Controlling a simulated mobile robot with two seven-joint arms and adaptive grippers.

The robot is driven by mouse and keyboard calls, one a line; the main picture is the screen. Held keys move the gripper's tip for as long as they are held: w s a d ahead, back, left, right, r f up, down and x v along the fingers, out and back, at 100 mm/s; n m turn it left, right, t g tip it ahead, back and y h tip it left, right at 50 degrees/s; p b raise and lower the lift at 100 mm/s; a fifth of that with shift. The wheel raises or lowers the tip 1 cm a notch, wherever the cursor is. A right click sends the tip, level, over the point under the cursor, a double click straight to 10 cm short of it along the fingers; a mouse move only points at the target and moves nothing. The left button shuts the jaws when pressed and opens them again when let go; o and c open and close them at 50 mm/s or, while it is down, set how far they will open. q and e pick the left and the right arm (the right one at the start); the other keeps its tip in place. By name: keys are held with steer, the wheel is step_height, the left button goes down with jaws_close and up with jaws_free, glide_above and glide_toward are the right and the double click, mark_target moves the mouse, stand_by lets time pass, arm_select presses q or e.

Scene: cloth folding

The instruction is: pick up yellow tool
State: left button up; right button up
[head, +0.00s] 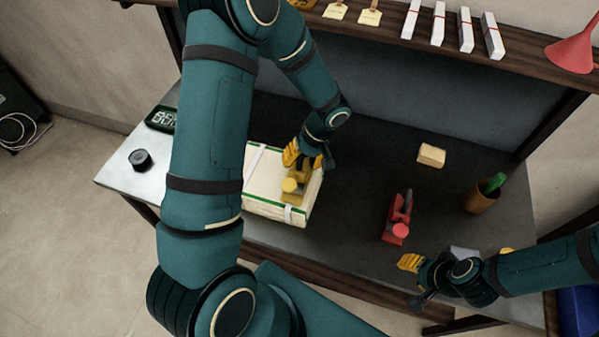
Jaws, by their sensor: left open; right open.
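The yellow tool (293,186) lies on top of a cream box with green edges (262,190), left of the table's middle. It has a round knob at its near end. My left gripper (303,159) is open, pointing down at the far end of the yellow tool. Its yellow fingers overlap the tool in the picture, so I cannot tell whether they touch it. My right gripper (409,262) is open and empty by the table's front edge, below a red tool (398,219).
A small tan block (431,155) and a brown cup with a green item (482,197) stand on the dark table (370,150) at right. A black round object (140,160) and a digital clock (161,119) are at left. A shelf (385,35) runs along the back.

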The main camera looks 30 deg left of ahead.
arm_select(q)
steer(key=shift+s+a+f, duration=0.1)
steer(key=shift+f, duration=0.4)
jaws_close()
steer(key=shift+r, duration=0.15)
